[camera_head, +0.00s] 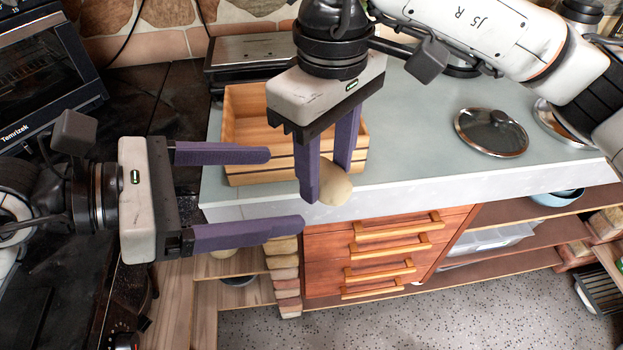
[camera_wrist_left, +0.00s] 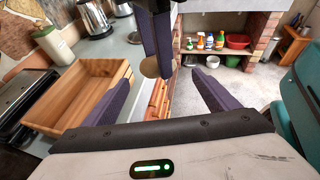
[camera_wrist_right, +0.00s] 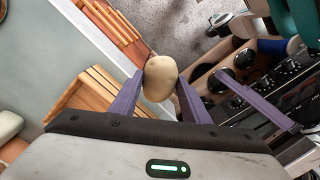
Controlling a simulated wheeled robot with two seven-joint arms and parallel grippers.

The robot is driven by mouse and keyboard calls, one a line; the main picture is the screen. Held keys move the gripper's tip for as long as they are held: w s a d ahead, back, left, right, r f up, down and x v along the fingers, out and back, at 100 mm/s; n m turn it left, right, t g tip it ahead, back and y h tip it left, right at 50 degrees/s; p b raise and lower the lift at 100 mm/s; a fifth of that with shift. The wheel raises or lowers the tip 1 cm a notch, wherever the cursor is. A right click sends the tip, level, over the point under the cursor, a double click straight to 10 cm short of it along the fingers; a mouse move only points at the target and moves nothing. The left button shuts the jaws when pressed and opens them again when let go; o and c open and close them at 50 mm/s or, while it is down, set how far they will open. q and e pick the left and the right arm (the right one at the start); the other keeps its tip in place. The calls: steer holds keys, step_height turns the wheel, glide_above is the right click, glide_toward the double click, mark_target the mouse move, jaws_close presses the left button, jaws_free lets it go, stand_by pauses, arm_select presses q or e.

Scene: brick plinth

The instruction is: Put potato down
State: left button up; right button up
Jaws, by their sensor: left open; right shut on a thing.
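A pale potato (camera_head: 335,186) is held between the purple fingertips of my right gripper (camera_head: 328,190), just in front of the counter edge in the head view. The potato (camera_wrist_right: 160,78) shows clearly between both fingers in the right wrist view, and partly hidden behind a finger in the left wrist view (camera_wrist_left: 150,68). My left gripper (camera_head: 285,188) is open and empty, its fingers pointing right, beside the right gripper. A wooden crate (camera_head: 245,172) stands on the counter (camera_head: 430,180) behind the grippers; its inside is partly hidden by my right gripper.
A glass lid (camera_head: 491,132) lies on the counter to the right. A black and silver appliance (camera_head: 250,52) stands behind the crate. Brown drawers (camera_head: 385,255) are below the counter edge. The counter between crate and lid is clear.

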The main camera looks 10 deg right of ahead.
arm_select(q)
steer(key=x, duration=0.8)
steer(key=shift+d, duration=0.1)
steer(key=c, duration=1)
steer(key=shift+c, duration=0.8)
arm_select(e)
steer(key=o, duration=1.2)
